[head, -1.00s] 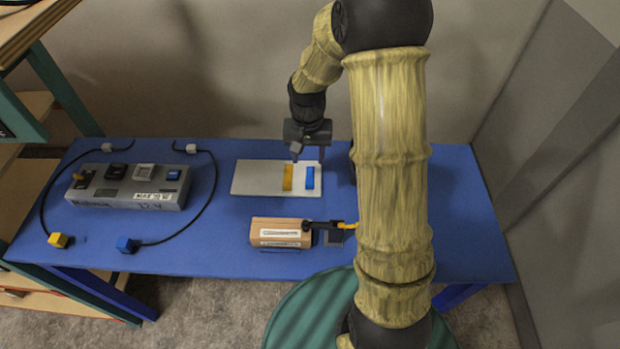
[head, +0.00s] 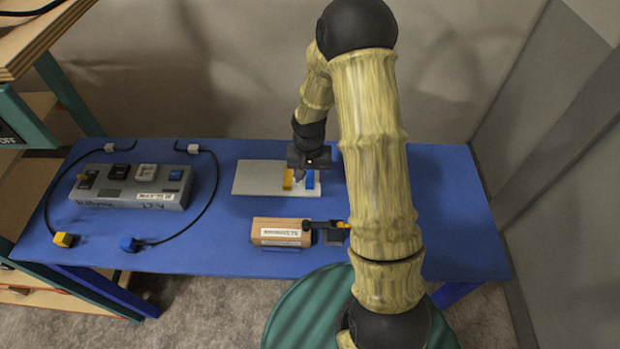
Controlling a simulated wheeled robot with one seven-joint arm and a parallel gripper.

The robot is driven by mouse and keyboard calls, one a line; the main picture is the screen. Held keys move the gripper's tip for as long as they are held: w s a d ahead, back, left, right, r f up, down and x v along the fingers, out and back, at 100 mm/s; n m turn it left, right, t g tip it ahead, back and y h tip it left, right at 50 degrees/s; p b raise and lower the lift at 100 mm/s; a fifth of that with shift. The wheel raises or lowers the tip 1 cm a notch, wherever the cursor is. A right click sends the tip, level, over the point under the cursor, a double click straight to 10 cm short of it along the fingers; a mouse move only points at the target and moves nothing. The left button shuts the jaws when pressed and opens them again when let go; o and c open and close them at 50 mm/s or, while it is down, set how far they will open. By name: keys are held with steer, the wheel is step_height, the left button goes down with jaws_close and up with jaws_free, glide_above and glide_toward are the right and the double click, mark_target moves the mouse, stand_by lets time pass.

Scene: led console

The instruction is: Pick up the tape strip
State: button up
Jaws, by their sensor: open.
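A light grey plate (head: 258,178) lies flat on the blue table. A yellow strip (head: 287,180) and a blue strip (head: 310,181) lie side by side near its right end. My gripper (head: 299,179) is open, fingers pointing down at the plate between the two strips. It hides the far ends of both strips. I cannot tell whether the fingers touch a strip or the plate.
A grey console (head: 130,188) with several switches stands at the left, with cables ending in a yellow plug (head: 63,240) and a blue plug (head: 129,244). A brown block (head: 275,232) with a white label lies in front of the plate. The table (head: 455,220) is clear at the right.

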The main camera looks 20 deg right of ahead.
mark_target(310, 184)
steer(key=shift+f+p, duration=0.3)
steer(key=shift+f, duration=1.3)
steer(key=shift+c, duration=0.2)
jaws_close()
